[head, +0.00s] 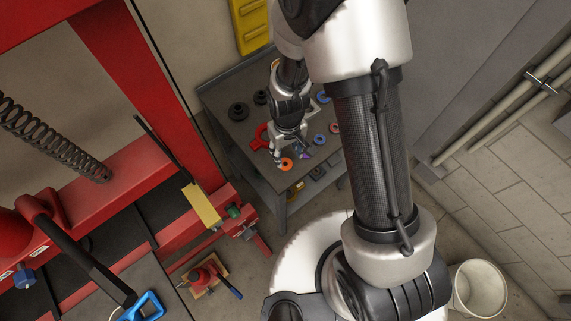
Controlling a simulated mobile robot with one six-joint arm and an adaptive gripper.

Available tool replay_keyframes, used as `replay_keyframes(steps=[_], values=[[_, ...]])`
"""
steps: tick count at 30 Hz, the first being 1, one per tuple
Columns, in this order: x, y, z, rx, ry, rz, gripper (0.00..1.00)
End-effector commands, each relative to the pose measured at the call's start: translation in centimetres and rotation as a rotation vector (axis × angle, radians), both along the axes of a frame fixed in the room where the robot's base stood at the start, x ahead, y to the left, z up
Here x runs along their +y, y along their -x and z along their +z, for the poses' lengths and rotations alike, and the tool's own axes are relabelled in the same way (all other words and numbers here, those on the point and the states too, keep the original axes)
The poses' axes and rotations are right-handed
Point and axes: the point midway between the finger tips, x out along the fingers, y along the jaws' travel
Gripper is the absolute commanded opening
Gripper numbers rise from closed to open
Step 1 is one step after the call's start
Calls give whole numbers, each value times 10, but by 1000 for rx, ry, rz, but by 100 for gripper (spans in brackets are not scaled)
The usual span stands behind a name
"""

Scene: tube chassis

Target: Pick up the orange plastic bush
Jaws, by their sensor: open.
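An orange ring-shaped bush (285,163) lies near the front edge of the grey table (281,193). A dark hole shows in its middle. Another orange piece shows at the back of the table, mostly hidden behind my arm. My gripper (290,154) is open, fingers pointing down over the table's front part. Its fingertips are close to the front orange bush; I cannot tell whether they touch it. I see nothing held between them.
Blue rings (320,139), a pinkish ring (334,127), a red part (261,137) and black round parts (238,111) lie around the gripper. A red press frame (150,90) stands left of the table. A white bucket (479,290) is on the floor at right.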

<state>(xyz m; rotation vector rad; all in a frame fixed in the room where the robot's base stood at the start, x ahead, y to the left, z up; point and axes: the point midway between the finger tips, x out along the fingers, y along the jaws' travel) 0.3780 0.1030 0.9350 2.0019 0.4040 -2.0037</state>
Motion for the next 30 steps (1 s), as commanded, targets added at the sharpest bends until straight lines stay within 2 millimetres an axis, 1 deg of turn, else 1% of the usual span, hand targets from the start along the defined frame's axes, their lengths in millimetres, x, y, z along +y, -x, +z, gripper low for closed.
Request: replay_keyframes(steps=[1,5,7,12,15,18,25,30], values=[[0,1,-6,2,1,0,45],[0,0,-12,-1,0,0,45],[1,2,-19,2,1,1,45],[3,10,-46,3,1,1,45],[3,9,-57,1,-1,-1,45],[3,8,-62,-1,-2,-1,45],[3,8,-62,-1,-2,-1,44],[3,8,-61,-1,-2,0,33]])
